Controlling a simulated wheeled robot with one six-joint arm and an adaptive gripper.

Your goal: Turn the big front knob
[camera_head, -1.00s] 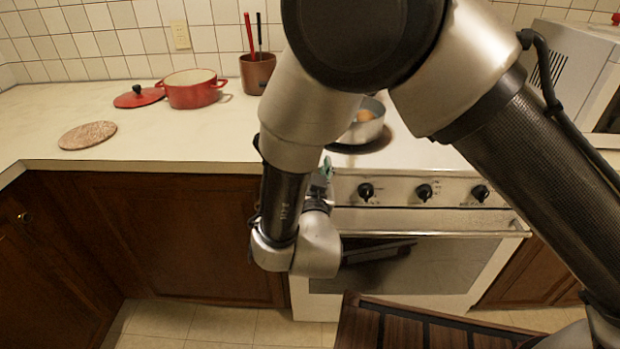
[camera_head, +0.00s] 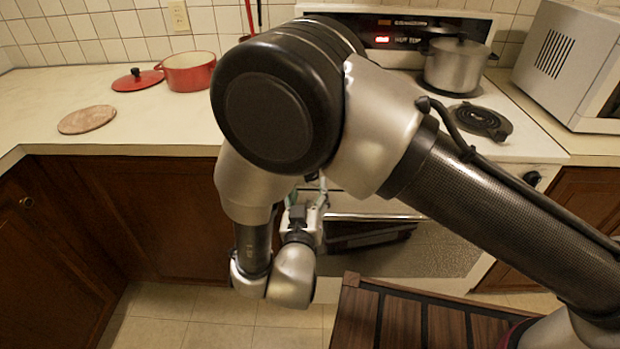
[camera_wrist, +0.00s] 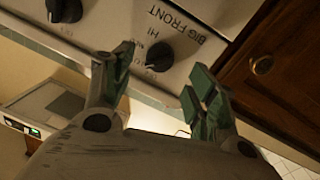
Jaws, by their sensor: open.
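The big front knob (camera_wrist: 160,56) is a round black dial on the white stove panel, beside a "BIG FRONT" label, upside down in the wrist view. My gripper (camera_wrist: 158,70) is open, with its green-padded fingers toward the panel. The knob shows between the fingertips, nearer the left one; I cannot tell whether they touch.
Another black knob (camera_wrist: 64,10) lies farther left in the wrist view. The oven door (camera_head: 430,250) is below the panel. Wooden cabinets (camera_head: 160,220) adjoin the stove's left side. A pot (camera_head: 457,68) stands at the back of the stove, with a microwave (camera_head: 575,62) to the right.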

